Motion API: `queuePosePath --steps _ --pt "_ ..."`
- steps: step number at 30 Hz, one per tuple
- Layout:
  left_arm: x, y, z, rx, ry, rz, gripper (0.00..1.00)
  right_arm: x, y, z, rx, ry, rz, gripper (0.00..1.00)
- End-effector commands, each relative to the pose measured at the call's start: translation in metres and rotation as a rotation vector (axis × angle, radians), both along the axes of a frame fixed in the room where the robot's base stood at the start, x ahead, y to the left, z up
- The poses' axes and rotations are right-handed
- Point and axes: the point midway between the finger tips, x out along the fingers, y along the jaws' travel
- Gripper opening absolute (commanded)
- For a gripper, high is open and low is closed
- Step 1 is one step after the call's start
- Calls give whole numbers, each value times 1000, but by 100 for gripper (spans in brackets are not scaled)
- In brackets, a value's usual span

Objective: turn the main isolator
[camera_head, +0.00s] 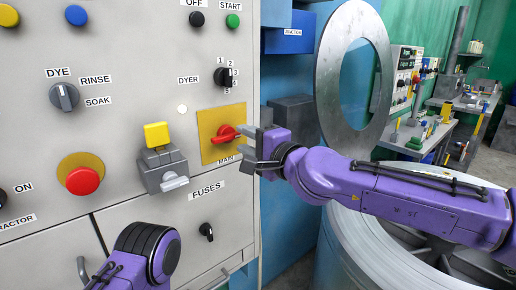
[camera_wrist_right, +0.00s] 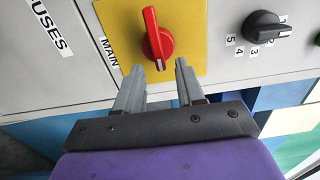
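The main isolator is a red rotary handle (camera_head: 226,134) on a yellow plate (camera_head: 209,122) at the panel's right side, above the word MAIN. In the right wrist view the red handle (camera_wrist_right: 157,39) stands just beyond the fingertips, between their lines. My right gripper (camera_head: 251,147) is at the plate's right edge, its fingers pointing at the handle. It also shows in the right wrist view (camera_wrist_right: 160,82), its two fingers apart with nothing between them. My left arm (camera_head: 147,250) shows at the bottom of the head view; its gripper fingers are not clearly seen.
A numbered black dyer knob (camera_head: 222,76) is above the isolator, and a fuses knob (camera_head: 207,232) below. A grey lever switch with a yellow block (camera_head: 157,134) is left of it. A red stop button (camera_head: 83,180) is farther left. A large drum (camera_head: 345,255) stands at right.

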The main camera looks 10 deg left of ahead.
Motion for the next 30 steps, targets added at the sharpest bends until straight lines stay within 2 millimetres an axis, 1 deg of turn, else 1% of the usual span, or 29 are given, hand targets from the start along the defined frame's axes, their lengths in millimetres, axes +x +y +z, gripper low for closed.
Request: queuePosePath --steps 1,3,6,10,13,17,22,24,25,26,27,29,30 --pt "0 0 -9 0 0 0 38 -7 -11 -3 1 -3 -2 38" --pt "0 0 -15 0 0 0 38 -18 -25 -3 2 -4 -2 38" --pt "0 0 -20 0 0 0 38 -33 -44 -2 1 -3 -3 38" --pt "0 0 -23 0 0 0 38 -45 -60 -1 1 -2 -3 38" --pt "0 0 -23 0 0 0 38 -50 -65 -1 1 0 -2 38" --pt "0 0 -23 0 0 0 38 -51 -66 -1 1 2 -1 38" --pt "0 0 -23 0 0 0 38 -50 -67 0 1 -1 -6 38" --pt "0 0 -23 0 0 0 38 -44 -72 0 9 1 -51 38" --pt "0 0 -23 0 0 0 38 -42 -74 -7 4 6 -84 38" --pt "0 0 -23 0 0 0 38 -38 -79 -25 -18 19 -122 38" --pt "0 0 -23 0 0 0 38 -33 -83 -54 -61 41 -163 38" --pt "0 0 -23 0 0 0 38 -29 -90 -105 -136 84 -216 38" --pt "0 0 -23 0 0 0 38 -28 -97 -142 -191 116 -248 38"
